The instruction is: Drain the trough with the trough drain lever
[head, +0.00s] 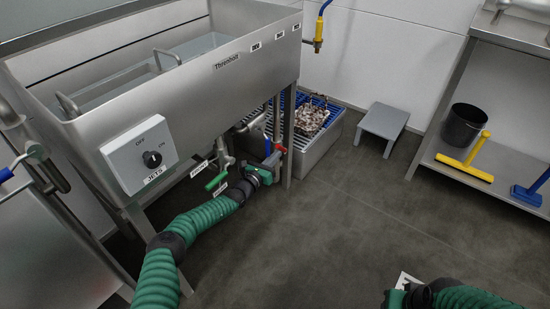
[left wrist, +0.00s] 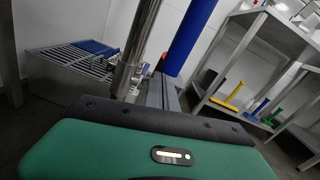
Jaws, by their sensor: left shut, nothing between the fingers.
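The steel trough (head: 190,85) stands at the left, with pipes and valves under its right end. A green-handled lever (head: 216,181) hangs there beside small white labels, too small to read surely. I cannot tell which is the trough drain lever. My left gripper (head: 267,168) is low beneath the trough among these fittings, shut and empty. In the left wrist view a blue sleeve (left wrist: 190,36) and a steel pipe (left wrist: 137,50) rise just beyond it; contact is unclear. My right gripper (head: 398,296) is at the bottom edge, partly cut off.
A grated floor basin (head: 322,150) holding a heap of pieces lies behind the trough's right end. The middle floor is clear.

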